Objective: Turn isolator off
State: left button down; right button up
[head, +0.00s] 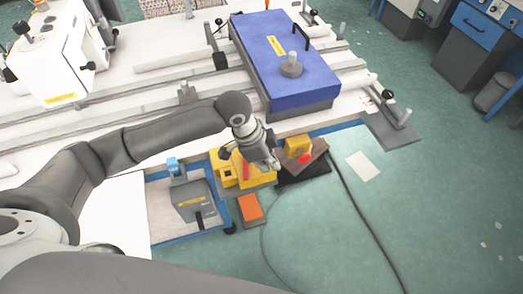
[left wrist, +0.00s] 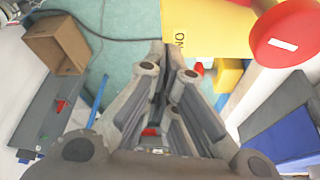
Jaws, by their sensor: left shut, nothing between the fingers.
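In the head view a yellow box (head: 228,181) with a red upright part (head: 245,170) stands at the table's front edge. To its right is a smaller yellow box (head: 298,144) with a red knob (head: 304,158). My left gripper (head: 274,165) is between them, pointing down. In the left wrist view its fingers (left wrist: 163,62) are shut and empty. Just beyond the tips is a yellow panel (left wrist: 205,25) with lettering that looks like "ON". A round red knob (left wrist: 286,32) with a white label is at the upper right, apart from the fingers. My right gripper is not in view.
A blue-topped block (head: 290,60) lies on the white machine bed behind. A grey box (head: 194,202) and an orange-topped box (head: 250,208) are in front. A dark cable (head: 365,215) runs over the green floor, which is open to the right.

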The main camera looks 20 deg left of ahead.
aim_at(260, 174)
pick_arm(q)
jog(key=shift+x, duration=1)
jog(key=a+p, duration=0.1)
jog(key=s+a, duration=0.1)
jog(key=a, duration=0.1)
jog(key=shift+p, duration=0.4)
jog(key=shift+s+a, duration=0.2)
jog(key=shift+a, duration=0.15)
jog(key=shift+f, duration=0.1)
jog(key=shift+w, duration=0.1)
jog(key=shift+a, duration=0.1)
